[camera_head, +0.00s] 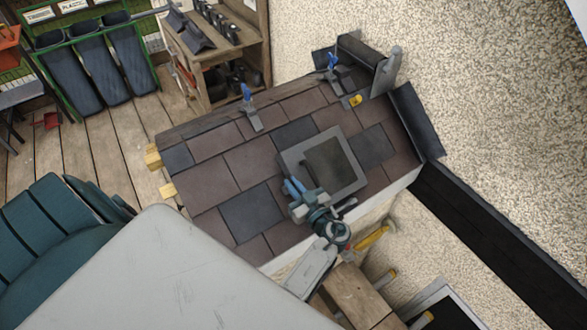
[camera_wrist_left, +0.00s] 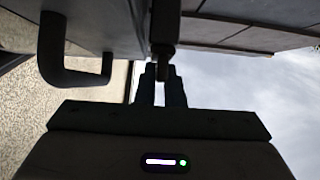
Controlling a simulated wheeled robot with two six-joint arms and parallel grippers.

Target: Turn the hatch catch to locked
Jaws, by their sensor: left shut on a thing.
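The roof hatch (camera_head: 331,164) is a dark panel in a grey frame, set into the tiled slope in the head view. My left gripper (camera_head: 294,188) is at the hatch frame's lower left corner, with blue fingers. In the left wrist view the two fingers (camera_wrist_left: 163,82) are closed on the end of a narrow dark bar, which looks like the hatch catch (camera_wrist_left: 164,32). In the head view the gripper hides the catch, so I cannot tell its exact angle. A dark loop handle (camera_wrist_left: 58,50) stands out left of the fingers. My right gripper is not in view.
Brown and slate tiles (camera_head: 215,185) surround the hatch. Blue-handled clamps (camera_head: 248,100) and a yellow item (camera_head: 355,101) are near the ridge. A wooden shelf (camera_head: 255,40) stands behind the roof, and a dark gutter (camera_head: 500,235) runs right.

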